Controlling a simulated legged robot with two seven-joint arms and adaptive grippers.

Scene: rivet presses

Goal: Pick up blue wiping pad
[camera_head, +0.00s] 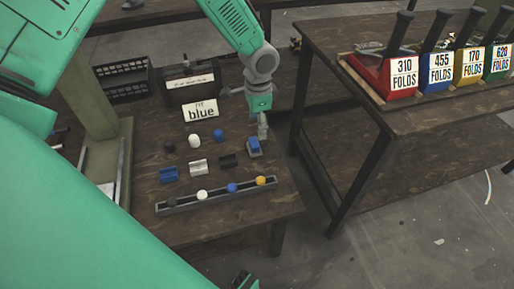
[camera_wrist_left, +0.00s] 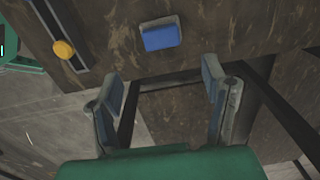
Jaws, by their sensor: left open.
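The blue wiping pad (camera_head: 254,145) appears to be the blue block with a grey side at the right edge of the wooden table. It also shows in the left wrist view (camera_wrist_left: 160,36), near the top middle, lying alone on the wood by the table edge. My left gripper (camera_head: 263,128) points down just beside and behind the pad. In the left wrist view its two grey fingers (camera_wrist_left: 163,88) are spread apart with nothing between them. The pad lies beyond the fingertips, not between them. My right gripper is not seen.
A sign reading "blue" (camera_head: 201,110) stands behind rows of small blocks and knobs. A grey rail (camera_head: 216,196) with several coloured knobs lies in front. Another blue block (camera_head: 168,174) is at the left. A second table (camera_head: 408,118) with labelled bins stands right, across a gap.

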